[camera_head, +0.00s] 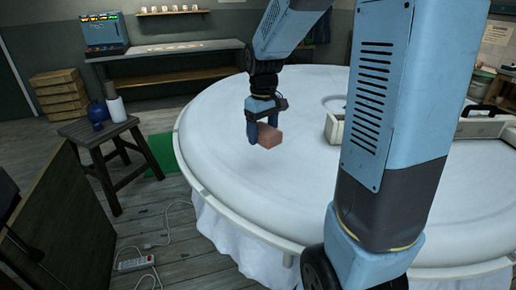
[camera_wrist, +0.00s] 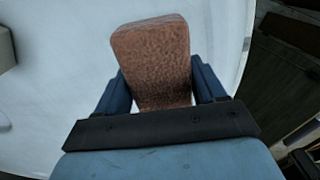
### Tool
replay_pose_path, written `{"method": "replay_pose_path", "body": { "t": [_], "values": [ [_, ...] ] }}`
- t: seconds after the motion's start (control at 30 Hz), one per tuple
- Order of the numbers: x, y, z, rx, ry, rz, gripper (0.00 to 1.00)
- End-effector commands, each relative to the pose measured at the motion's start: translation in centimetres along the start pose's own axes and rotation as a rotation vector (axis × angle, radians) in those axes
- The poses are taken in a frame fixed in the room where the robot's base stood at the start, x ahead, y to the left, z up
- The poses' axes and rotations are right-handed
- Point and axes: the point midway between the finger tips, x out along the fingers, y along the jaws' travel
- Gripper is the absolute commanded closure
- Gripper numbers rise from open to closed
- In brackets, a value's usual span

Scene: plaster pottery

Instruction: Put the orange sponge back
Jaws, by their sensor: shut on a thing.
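The orange sponge (camera_head: 269,136) is a brownish-orange block held at the end of my arm, over the left part of the round white table (camera_head: 225,140). My gripper (camera_head: 262,133) is shut on it. In the wrist view the sponge (camera_wrist: 152,55) stands out between the two blue fingers of my gripper (camera_wrist: 158,90), one on each side. It seems to be above the table surface, but the exact height is hard to tell.
A pale open-topped box (camera_head: 333,128) stands on the table right of the sponge, partly behind my arm. A wooden stool (camera_head: 97,128) with blue and white bottles is left of the table. A power strip (camera_head: 136,263) and cable lie on the floor. The table around the sponge is clear.

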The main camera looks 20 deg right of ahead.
Motion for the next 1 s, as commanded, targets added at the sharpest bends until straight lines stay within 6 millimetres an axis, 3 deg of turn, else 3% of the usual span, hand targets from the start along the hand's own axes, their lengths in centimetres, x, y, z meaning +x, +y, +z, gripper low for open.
{"method": "replay_pose_path", "body": {
  "t": [0.2,0.4,0.67,0.87,1.0],
  "values": [
    [3.1,0.9,-2.4,0.0,-0.003,-0.002,0.69],
    [5.0,1.5,-3.9,-0.001,-0.001,-0.001,0.69],
    [6.0,1.9,-4.6,-0.001,-0.001,-0.001,0.69],
    [8.6,1.9,-4.7,-0.001,-0.004,-0.001,0.69],
    [9.0,1.9,-4.7,-0.001,0.001,0.0,0.69]
  ]
}}
